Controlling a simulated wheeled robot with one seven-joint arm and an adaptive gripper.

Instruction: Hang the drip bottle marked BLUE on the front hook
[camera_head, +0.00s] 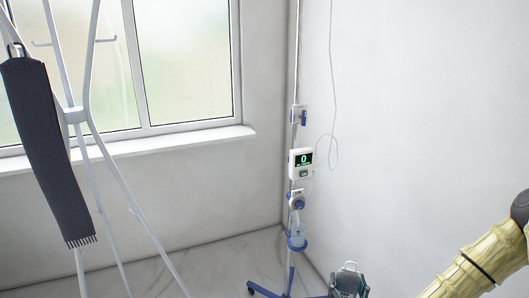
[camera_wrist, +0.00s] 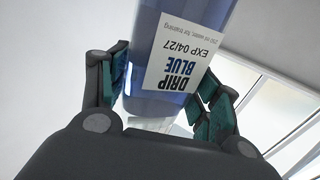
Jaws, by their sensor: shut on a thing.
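The drip bottle marked BLUE (camera_wrist: 145,70) is a translucent bluish bottle in the wrist view. Its white label reads DRIP BLUE, EXP 04/27, upside down in the picture. My gripper (camera_wrist: 167,84) is shut on it, with teal pads on both sides of the bottle. The bottle's far end runs past the top edge of the view. A drip stand (camera_head: 293,165) stands in the room corner in the head view. Its top is cut off, so no front hook shows. My gripper cannot be clearly made out in the head view.
The stand carries a pump with a green 0 (camera_head: 302,159) and a blue holder (camera_head: 297,240) low down. A white coat rack (camera_head: 75,115) with a dark scarf (camera_head: 45,140) is at left, before the window. A grey-teal object (camera_head: 348,281) is at the bottom edge.

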